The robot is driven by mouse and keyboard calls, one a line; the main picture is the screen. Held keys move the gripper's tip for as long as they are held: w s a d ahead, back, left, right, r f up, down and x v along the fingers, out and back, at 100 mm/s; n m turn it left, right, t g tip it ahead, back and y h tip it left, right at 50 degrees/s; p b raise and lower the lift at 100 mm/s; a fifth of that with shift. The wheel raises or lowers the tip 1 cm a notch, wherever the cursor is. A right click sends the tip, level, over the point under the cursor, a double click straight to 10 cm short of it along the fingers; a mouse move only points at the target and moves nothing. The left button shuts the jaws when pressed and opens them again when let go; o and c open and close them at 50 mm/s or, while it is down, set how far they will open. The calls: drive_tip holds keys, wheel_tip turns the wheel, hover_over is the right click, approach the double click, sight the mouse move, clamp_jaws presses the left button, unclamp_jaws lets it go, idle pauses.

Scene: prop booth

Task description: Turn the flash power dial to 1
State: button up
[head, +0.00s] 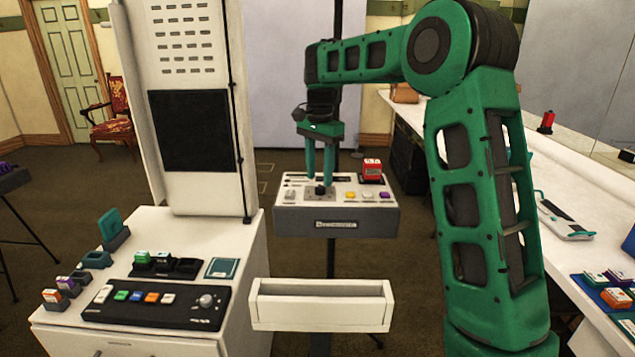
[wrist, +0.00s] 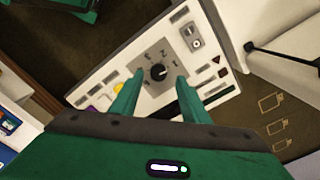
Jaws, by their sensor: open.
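A black round dial (head: 320,190) stands on a grey plate on the top of a white and grey control box (head: 335,225). In the wrist view the fingers of my gripper (wrist: 160,77) are on either side of the dial, with gaps visible. I cannot tell whether the fingertips are level with the dial or above it.
A red block (head: 372,170) stands on the box's back right, near yellow and purple buttons. A white tray (head: 320,312) is in front below. A white console with a black panel (head: 150,304) and silver knob (head: 206,300) is left. A long white counter (head: 540,165) is right.

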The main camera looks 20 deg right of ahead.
sight(319, 187)
wheel_tip(319, 187, up, 8)
idle(0.7)
drive_tip(key=s+d+f+n, duration=0.1)
drive_tip(key=s+d, duration=0.3)
drive_tip(key=s, duration=0.3)
drive_tip(key=s+d+f+n+h, duration=0.1)
drive_tip(key=s+d, duration=0.2)
drive_tip(key=s, duration=0.5)
drive_tip(key=s+d+f+n, duration=0.1)
drive_tip(key=s+d+f, duration=0.1)
drive_tip(key=s+d, duration=0.35)
drive_tip(key=s+f+n, duration=0.1)
drive_tip(key=s+f, duration=0.3)
drive_tip(key=s, duration=0.4)
drive_tip(key=s+a+f+n, duration=0.1)
drive_tip(key=s+f, duration=0.2)
drive_tip(key=s, duration=0.5)
drive_tip(key=s+a+f+n+y, duration=0.1)
drive_tip(key=s+f, duration=0.3)
drive_tip(key=s, duration=0.4)
drive_tip(key=shift+s+f+n, duration=0.15)
drive_tip(key=shift+f+n, duration=0.15)
drive_tip(key=shift+n, duration=0.1)
drive_tip(key=shift+a, duration=0.1)
